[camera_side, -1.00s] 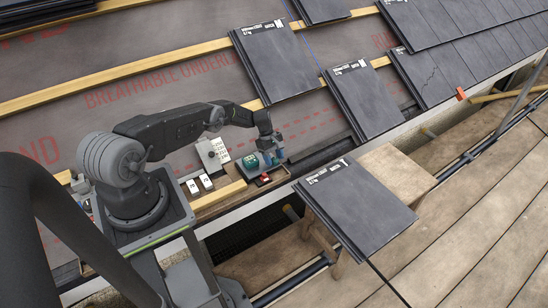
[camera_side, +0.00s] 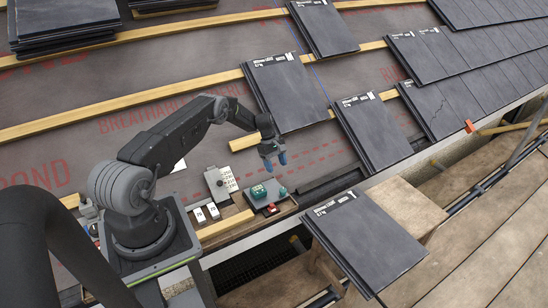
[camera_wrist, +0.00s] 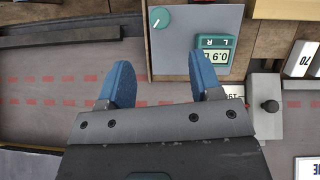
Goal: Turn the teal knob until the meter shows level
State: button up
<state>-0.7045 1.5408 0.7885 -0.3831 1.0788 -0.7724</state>
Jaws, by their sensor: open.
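The teal knob (camera_wrist: 160,17) sits on a grey panel (camera_wrist: 170,58) at the top of the wrist view, with a pale pointer mark on it. Beside it is a teal meter (camera_wrist: 214,50) whose small display shows upside down; it seems to read about 0.9, with the end of the reading unclear. In the side view the meter (camera_side: 258,191) and knob (camera_side: 283,191) sit at the roof edge. My gripper (camera_side: 272,164) hangs above and behind them, apart from both. Its blue fingers (camera_wrist: 162,78) are spread and empty, with the knob beyond their tips.
A red part (camera_side: 272,209) is at the panel's front. White number cards (camera_side: 206,212) and a grey block with a dark knob (camera_side: 215,183) are to its left. Dark roof tiles (camera_side: 285,90) and a tile stack on a bench (camera_side: 362,238) lie to the right.

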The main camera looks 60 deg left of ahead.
jog(key=shift+v, duration=1.55)
jog(key=m+y, duration=0.5)
jog(key=m, duration=0.4)
send_over(283, 190)
jog(key=shift+g, duration=0.4)
notch_tip(283, 190, down, 13)
jog(key=shift+r, duration=0.25)
jog(key=c, duration=0.9)
